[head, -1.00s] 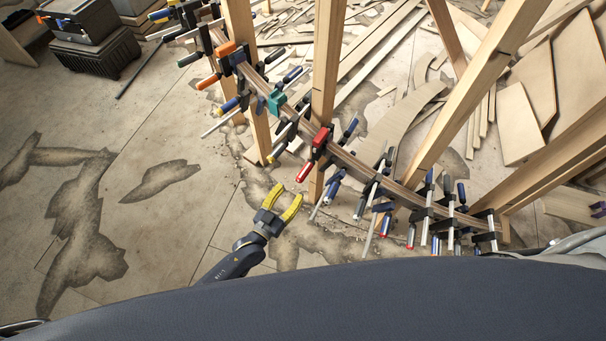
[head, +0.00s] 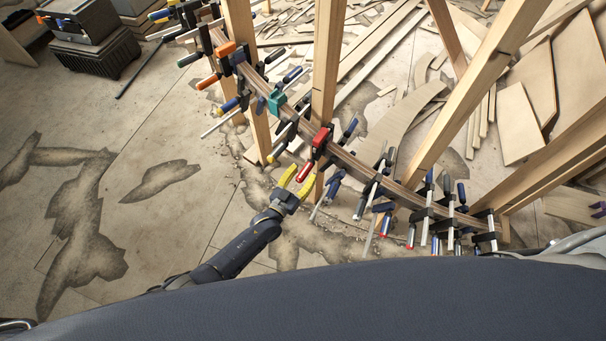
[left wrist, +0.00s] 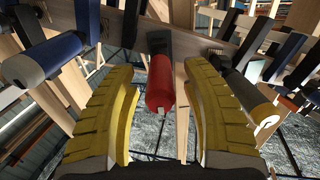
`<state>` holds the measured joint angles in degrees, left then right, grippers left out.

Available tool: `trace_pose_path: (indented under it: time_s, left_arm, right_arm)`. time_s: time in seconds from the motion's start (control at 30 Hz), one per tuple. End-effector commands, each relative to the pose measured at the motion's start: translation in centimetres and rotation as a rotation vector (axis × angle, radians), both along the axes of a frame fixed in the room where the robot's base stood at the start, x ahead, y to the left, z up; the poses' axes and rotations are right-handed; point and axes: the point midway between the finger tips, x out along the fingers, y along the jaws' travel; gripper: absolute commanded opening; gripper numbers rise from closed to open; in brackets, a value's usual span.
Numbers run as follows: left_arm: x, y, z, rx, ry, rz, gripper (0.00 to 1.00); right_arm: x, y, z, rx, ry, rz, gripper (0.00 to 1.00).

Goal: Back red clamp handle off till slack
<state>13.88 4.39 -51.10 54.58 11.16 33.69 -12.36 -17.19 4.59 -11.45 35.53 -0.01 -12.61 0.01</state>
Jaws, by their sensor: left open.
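The red clamp handle (head: 305,172) hangs from the red-and-black clamp (head: 320,138) on the curved wooden stringer (head: 348,158), beside an upright post. In the left wrist view the red handle (left wrist: 160,84) is a short cylinder between the two yellow fingers, with its end toward me. My left gripper (head: 297,180) is open, its yellow fingertips close to the handle in the head view. In the left wrist view my left gripper (left wrist: 162,100) shows gaps on both sides of the handle, so the fingers are not closed on it. My right gripper is not in view.
A blue-handled clamp (left wrist: 45,58) is close on the left in the wrist view. A black handle with a yellow band (left wrist: 245,98) is close on the right. Wooden posts (head: 326,60) rise behind. The floor (head: 150,230) at left is clear.

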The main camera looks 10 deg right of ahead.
Motion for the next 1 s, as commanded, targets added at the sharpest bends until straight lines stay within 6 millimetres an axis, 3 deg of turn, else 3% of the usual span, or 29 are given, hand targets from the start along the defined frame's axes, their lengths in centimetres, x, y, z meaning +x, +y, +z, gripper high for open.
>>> trace_pose_path:
  time_s: [0.1, 0.53, 1.0]
  left_arm:
    - [0.00, 0.00, 0.02, 0.000, 0.000, 0.000, 0.49]
    - [0.00, 0.01, 0.02, 0.000, 0.000, 0.000, 0.00]
    - [0.00, 0.03, 0.01, -0.044, 0.037, 0.000, 0.00]
  right_arm:
    - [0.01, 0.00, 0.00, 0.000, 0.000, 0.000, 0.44]
    - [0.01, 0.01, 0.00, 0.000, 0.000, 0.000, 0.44]
    - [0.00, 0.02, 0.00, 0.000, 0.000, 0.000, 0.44]
